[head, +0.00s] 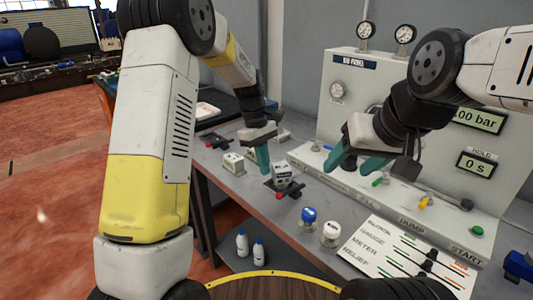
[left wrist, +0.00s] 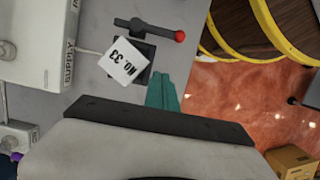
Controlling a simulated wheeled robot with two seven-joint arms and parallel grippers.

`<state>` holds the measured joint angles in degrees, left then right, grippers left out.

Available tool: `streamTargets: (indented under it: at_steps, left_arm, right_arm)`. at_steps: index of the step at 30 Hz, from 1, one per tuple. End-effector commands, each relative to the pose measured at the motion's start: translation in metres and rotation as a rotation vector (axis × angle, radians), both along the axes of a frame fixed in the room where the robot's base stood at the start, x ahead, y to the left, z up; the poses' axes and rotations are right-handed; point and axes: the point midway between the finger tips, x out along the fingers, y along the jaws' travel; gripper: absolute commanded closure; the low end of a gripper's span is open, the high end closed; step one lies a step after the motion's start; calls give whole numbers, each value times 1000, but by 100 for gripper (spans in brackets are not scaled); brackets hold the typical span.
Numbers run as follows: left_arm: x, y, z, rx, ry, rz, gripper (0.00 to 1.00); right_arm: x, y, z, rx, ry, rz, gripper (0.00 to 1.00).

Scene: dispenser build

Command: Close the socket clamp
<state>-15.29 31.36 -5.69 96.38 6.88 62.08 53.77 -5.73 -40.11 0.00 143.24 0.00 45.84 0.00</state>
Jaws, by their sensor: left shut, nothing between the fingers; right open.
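The socket clamp (head: 291,190) is a dark fixture on the grey bench with a lever ending in a red knob. It also shows in the left wrist view (left wrist: 143,28), the red knob to the right. My left gripper (head: 262,160) has teal fingers, shut and empty, just left of the block, apart from the lever knob. Its fingers (left wrist: 163,92) point toward the clamp. My right gripper (head: 354,163) is open and empty before the panel. The clamp's jaw is partly hidden by the block.
A panel (head: 353,115) with gauges and displays stands behind the bench. Blue-topped (head: 308,218) and white (head: 330,233) round parts and a printed card (head: 400,258) lie to the right.

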Motion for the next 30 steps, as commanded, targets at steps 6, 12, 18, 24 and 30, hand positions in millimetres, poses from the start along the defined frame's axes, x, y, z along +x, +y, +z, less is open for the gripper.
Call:
streamTargets:
  at_steps: [6, 12, 18, 24, 30]
  left_arm:
    - [-9, -9, -47, 1, 4, -1, 100]
    - [-27, -28, -45, -1, -1, -3, 100]
    - [-35, -37, -42, -1, -1, -1, 100]
    - [-36, -38, -42, -1, -1, 0, 100]
    - [-36, -39, -42, -2, -1, 1, 100]
  right_arm:
    - [0, 0, 0, 0, 0, 0, 40]
    - [0, 0, 0, 0, 0, 0, 40]
    - [0, 0, 0, 0, 0, 0, 40]
    - [0, 0, 0, 0, 0, 0, 40]
    - [0, 0, 0, 0, 0, 0, 40]
